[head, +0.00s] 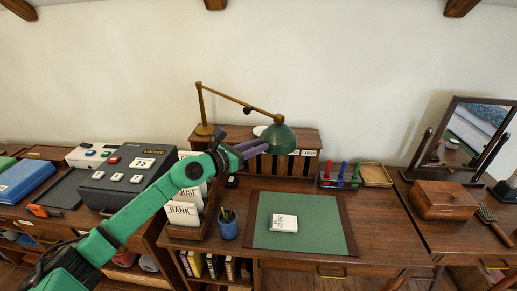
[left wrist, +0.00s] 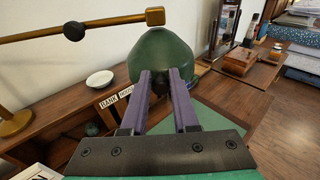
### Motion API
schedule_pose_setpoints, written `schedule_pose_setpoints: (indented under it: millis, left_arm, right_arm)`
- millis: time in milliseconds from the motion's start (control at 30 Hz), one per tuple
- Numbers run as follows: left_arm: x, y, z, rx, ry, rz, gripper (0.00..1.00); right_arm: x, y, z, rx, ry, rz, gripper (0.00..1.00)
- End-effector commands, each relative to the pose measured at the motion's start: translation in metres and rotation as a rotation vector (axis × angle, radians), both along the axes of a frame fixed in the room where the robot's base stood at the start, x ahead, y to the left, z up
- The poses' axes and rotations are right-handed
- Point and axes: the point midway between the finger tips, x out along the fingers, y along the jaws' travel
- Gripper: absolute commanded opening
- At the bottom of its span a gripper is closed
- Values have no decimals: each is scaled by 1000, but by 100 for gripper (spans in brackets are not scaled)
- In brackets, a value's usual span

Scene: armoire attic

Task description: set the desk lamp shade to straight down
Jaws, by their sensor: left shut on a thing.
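The desk lamp stands on the shelf at the back of the desk, with a brass arm (head: 225,96) and a dark green shade (head: 278,138). The shade hangs at the arm's end, its opening facing roughly downward; its exact tilt is hard to tell. My left gripper (head: 262,146) reaches the shade from the left. In the left wrist view its purple fingers (left wrist: 160,75) meet the lower part of the green shade (left wrist: 161,55) and are shut on it. The fingertips are partly hidden against the shade. My right gripper is not in view.
A letter rack (head: 190,212) and a blue pen cup (head: 228,228) stand below my left arm. A mirror (head: 470,135) and wooden box (head: 443,200) stand right.

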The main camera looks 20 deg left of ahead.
Motion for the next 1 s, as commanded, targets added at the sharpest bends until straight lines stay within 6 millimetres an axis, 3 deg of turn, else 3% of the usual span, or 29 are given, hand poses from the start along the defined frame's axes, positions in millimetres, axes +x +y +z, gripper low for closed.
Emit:
schedule_pose_setpoints:
  millis: [267,300,333,367,733,1000]
  left_arm:
    - [1,2,5,-3,-11,6,0]
    - [1,2,5,-3,-11,6,43]
    - [1,2,5,-3,-10,5,55]
    - [1,2,4,-2,-9,5,58]
    - [-4,3,-1,0,-1,3,58]
    - [-43,23,-2,3,2,6,58]
  right_arm:
    - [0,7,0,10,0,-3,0]
    - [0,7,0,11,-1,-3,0]
    - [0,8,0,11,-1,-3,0]
    - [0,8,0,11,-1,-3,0]
    - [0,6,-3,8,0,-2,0]
    - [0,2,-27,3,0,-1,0]
